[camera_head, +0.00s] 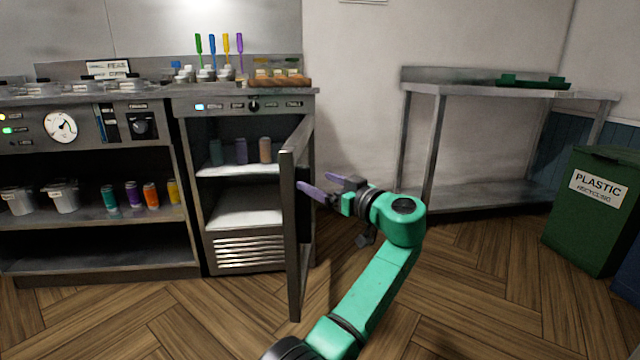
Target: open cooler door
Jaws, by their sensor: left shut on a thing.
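The cooler (248,222) stands under the counter, left of the middle. Its door (291,235) is swung wide open, hinged on the right and seen nearly edge-on. Cups stand on the white upper shelf inside. My left gripper (314,181), with purple fingers, is at the outer side of the door near its free edge. It is shut on the door; the exact part held is hard to see. My green arm reaches up from the bottom. My right gripper is not in view.
An open shelf unit with colored cups (151,194) and pots stands left of the cooler. A steel table (500,90) with a green tray stands at the right, beside a green plastic-recycling bin (585,225). The wooden floor before the cooler is clear.

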